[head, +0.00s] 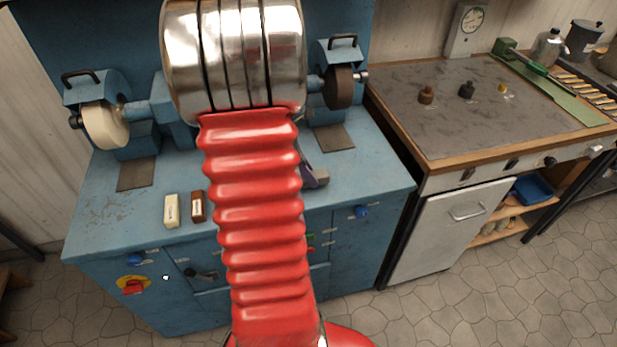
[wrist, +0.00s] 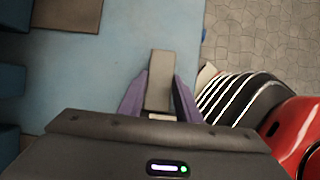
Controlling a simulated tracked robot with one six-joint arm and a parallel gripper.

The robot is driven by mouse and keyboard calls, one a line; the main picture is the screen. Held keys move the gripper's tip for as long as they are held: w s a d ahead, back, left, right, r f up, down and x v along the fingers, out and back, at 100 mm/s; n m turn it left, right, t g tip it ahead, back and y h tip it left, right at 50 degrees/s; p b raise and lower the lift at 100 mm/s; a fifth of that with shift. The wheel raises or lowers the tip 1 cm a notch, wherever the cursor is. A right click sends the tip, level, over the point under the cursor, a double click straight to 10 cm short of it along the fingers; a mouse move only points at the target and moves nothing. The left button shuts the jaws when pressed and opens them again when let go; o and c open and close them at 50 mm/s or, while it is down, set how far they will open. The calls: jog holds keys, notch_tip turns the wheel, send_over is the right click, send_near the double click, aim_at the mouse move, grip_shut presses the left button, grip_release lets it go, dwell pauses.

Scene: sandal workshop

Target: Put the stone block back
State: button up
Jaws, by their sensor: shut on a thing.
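The stone block (wrist: 161,70) is a grey rectangular bar between the two purple fingers of my gripper (wrist: 160,98) in the wrist view. The fingers are shut on it from both sides, and its far end sticks out past them over the blue bench top. In the head view my red arm hides most of the gripper. One purple finger and a grey end of the block (head: 322,178) show just right of the arm, near the front of the bench. I cannot tell whether the block touches the bench.
A cream bar (head: 171,210) and a brown bar (head: 198,206) lie on the blue bench (head: 250,210) left of my arm. Grinding wheels stand behind, a pale one (head: 105,125) left and a dark one (head: 338,87) right. A stone-topped table (head: 470,130) adjoins on the right.

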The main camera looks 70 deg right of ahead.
jog(key=shift+f, duration=1)
jog(key=o, duration=1)
jog(key=shift+f, duration=0.1)
jog(key=shift+o, duration=0.2)
jog(key=v, duration=1.2)
